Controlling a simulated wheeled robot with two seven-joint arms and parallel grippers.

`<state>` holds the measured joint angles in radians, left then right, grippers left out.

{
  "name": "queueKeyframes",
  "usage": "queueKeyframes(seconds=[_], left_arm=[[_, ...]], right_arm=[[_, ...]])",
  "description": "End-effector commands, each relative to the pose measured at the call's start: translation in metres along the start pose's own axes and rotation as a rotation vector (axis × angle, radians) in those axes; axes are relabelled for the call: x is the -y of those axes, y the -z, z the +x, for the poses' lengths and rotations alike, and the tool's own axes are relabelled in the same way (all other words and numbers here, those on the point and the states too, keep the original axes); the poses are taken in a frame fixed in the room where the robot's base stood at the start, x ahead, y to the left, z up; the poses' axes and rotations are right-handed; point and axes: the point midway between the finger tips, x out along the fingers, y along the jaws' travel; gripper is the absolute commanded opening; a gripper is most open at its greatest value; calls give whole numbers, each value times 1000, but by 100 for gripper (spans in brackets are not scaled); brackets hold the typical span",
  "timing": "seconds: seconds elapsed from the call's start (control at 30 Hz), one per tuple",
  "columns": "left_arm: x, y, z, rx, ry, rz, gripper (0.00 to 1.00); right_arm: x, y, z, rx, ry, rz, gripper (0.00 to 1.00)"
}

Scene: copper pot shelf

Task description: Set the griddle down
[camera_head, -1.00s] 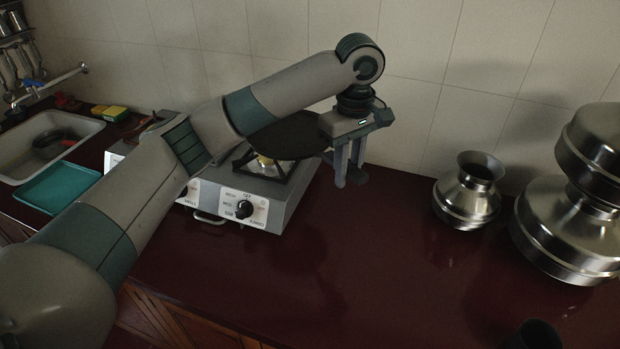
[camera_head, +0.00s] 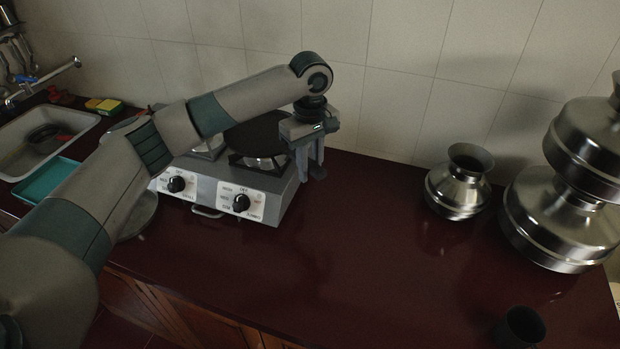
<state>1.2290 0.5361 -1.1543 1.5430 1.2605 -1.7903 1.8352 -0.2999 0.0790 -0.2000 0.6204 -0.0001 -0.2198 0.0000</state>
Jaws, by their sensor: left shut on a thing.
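The griddle (camera_head: 258,133) is a dark, flat round pan over the right burner of the two-burner stove (camera_head: 268,193). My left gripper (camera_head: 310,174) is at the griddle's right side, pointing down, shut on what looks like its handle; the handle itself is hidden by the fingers. The griddle lies close above the burner grate, and I cannot tell whether it touches. My right gripper is not in view.
A sink (camera_head: 40,142) and a teal tray (camera_head: 45,181) are at the left. A small steel pot (camera_head: 457,186), large stacked steel pots (camera_head: 562,220) and a dark cup (camera_head: 520,328) stand at the right. The dark red counter (camera_head: 370,235) between stove and pots is clear.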

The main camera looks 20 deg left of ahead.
Motion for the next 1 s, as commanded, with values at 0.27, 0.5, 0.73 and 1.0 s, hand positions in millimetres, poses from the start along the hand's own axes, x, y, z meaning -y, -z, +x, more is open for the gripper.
queueKeyframes(seconds=[0.27, 0.5, 0.73, 1.0], left_arm=[[0, 0, 17, -2, 0, 0, 0], [0, 0, 37, -3, -3, 1, 0], [0, 0, 40, 0, 0, 1, 26], [0, -1, 40, 0, 0, 1, 40]], right_arm=[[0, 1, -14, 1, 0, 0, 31], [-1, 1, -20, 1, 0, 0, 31], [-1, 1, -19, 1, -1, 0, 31], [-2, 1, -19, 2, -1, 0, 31]])
